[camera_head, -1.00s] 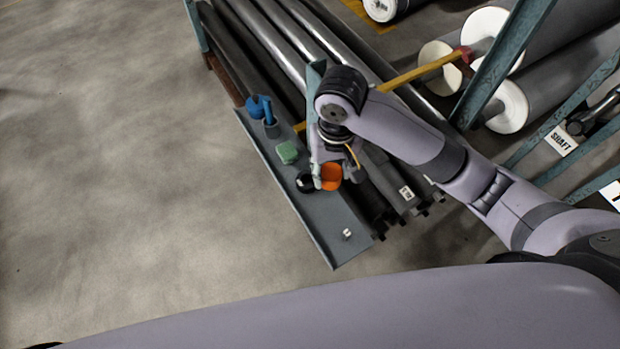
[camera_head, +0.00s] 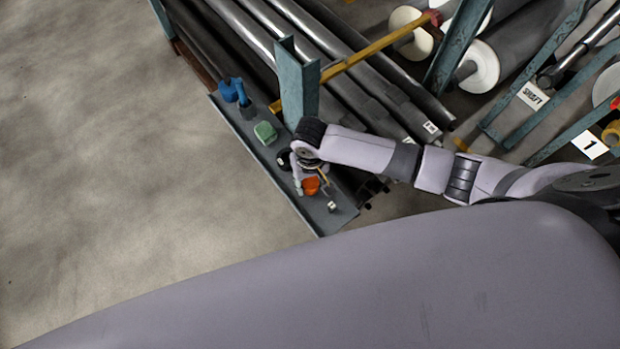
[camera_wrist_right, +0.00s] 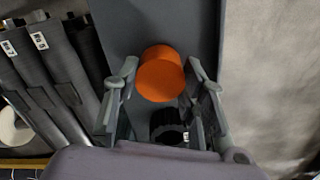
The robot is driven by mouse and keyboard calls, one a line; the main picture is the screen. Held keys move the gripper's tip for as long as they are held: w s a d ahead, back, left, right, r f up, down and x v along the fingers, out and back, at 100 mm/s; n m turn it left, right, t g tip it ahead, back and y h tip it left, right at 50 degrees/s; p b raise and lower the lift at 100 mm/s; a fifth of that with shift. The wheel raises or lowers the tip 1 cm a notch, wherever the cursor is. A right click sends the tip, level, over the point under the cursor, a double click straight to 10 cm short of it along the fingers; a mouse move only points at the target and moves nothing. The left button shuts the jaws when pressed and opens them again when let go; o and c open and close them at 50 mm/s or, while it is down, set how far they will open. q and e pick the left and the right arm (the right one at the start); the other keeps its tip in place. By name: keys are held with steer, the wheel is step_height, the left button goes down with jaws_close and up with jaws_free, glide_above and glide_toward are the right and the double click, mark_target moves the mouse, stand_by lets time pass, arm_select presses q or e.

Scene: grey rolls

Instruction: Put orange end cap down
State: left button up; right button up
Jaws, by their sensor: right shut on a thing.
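The orange end cap (camera_head: 311,186) is over the near part of a long grey shelf (camera_head: 318,220) in the head view. My right gripper (camera_head: 312,184) is shut on it. In the wrist view, the orange end cap (camera_wrist_right: 160,74) sits between the two fingers of my right gripper (camera_wrist_right: 160,80), with the grey shelf surface (camera_wrist_right: 140,20) behind it. I cannot tell whether the cap touches the shelf. My left gripper is not in view.
A black round thing (camera_head: 283,159), a green block (camera_head: 265,132) and a blue tool (camera_head: 232,91) stand farther along the shelf. A small white thing (camera_head: 331,206) lies near its close end. A teal post (camera_head: 297,85) and dark rolls (camera_head: 375,185) are beside it.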

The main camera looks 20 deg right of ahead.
mark_target(310, 182)
steer(key=shift+f, duration=0.15)
steer(key=o, duration=0.9)
step_height(310, 182, up, 12)
steer(key=shift+r+b, duration=0.15)
steer(key=shift+b, duration=0.4)
